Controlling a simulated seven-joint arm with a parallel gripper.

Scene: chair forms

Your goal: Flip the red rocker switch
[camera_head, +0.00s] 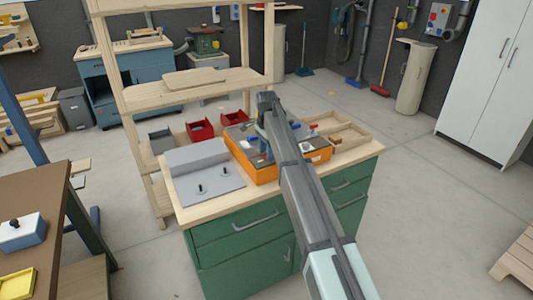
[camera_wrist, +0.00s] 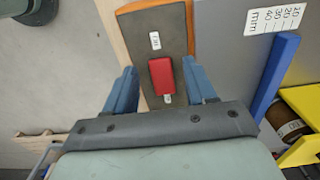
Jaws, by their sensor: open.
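The red rocker switch (camera_wrist: 161,77) shows in the wrist view on a narrow dark grey panel (camera_wrist: 171,25), with a small white label above it and another at its lower edge. My gripper (camera_wrist: 159,67) is open. Its two blue fingers stand to the left and right of the switch with gaps, and nothing is held. I cannot tell how far the fingertips are above the panel. In the head view my arm reaches over the orange-sided box (camera_head: 262,176) on the workbench and hides part of it. I cannot make out the switch there.
The wooden benchtop (camera_head: 215,208) stands on green drawers. A grey stepped block (camera_head: 198,158) with two black knobs lies left of the box. Red bins (camera_head: 200,131) stand behind, and a wooden tray (camera_head: 340,130) sits to the right. A blue bar (camera_wrist: 275,75) and ruler markings lie right of the panel.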

